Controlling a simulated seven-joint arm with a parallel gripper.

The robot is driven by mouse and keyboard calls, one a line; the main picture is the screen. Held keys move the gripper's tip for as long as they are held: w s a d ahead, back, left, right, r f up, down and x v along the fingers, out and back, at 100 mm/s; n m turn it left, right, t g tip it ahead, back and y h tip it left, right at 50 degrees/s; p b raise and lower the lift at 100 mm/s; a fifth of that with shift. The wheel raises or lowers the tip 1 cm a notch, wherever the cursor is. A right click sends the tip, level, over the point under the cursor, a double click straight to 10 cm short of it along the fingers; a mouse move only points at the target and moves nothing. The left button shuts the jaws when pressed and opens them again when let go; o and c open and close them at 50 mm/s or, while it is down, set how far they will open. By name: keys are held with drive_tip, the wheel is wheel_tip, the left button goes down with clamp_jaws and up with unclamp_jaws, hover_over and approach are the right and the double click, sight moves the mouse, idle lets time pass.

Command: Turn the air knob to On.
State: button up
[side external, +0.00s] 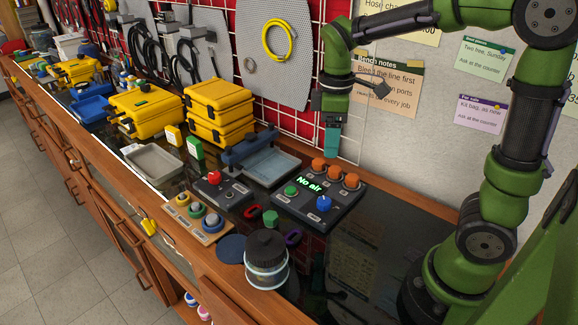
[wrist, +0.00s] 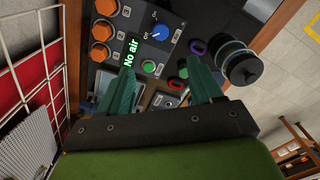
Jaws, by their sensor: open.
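The regulator panel (side external: 293,207) is a dark box on the bench, with a display (side external: 309,184) reading "No air". My gripper (side external: 332,150) hangs above and behind the panel, pointing down. In the wrist view its teal fingers (wrist: 158,70) are apart and empty, clear of the blue knob.
A jar with a black lid (side external: 266,260) stands in front of the panel. The wire-grid wall is close behind my gripper. The dark bench right of the panel is clear.

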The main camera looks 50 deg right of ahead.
sight(326, 200)
wheel_tip(326, 200, down, 17)
drive_tip(key=shift+r, duration=0.1)
idle(0.3)
drive_tip(key=c, duration=1.1)
drive_tip(key=shift+o, duration=0.2)
